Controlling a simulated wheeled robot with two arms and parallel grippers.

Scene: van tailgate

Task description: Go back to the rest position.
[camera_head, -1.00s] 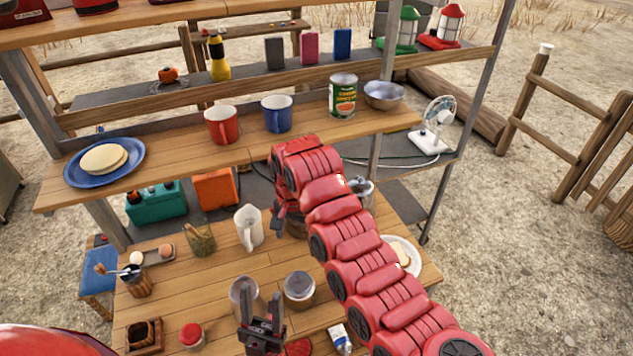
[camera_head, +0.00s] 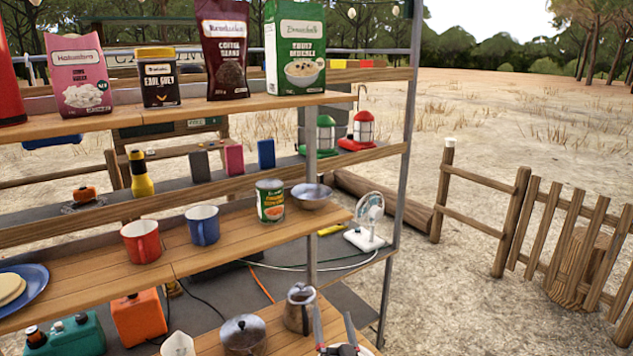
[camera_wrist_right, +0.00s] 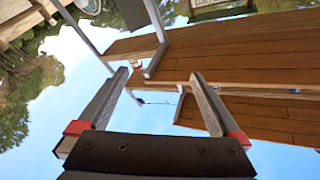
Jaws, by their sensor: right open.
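My right gripper (camera_head: 333,313) shows at the bottom edge of the head view, right of centre. Its two dark fingers stand apart with nothing between them. It appears in front of the lower wooden table, near a metal pot (camera_head: 299,308); I cannot tell how far apart they are. In the right wrist view the open fingers (camera_wrist_right: 158,76) point toward sky and wooden shelf boards (camera_wrist_right: 255,98). No object is held. My left gripper is not in view.
The shelf board (camera_head: 110,275) holds a red mug (camera_head: 141,242), blue mug (camera_head: 203,225), can (camera_head: 270,201) and bowl (camera_head: 311,196). Packages stand above, including a green box (camera_head: 295,48). A shelf post (camera_head: 402,160) and fan (camera_head: 368,222) stand right. Open ground lies beyond.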

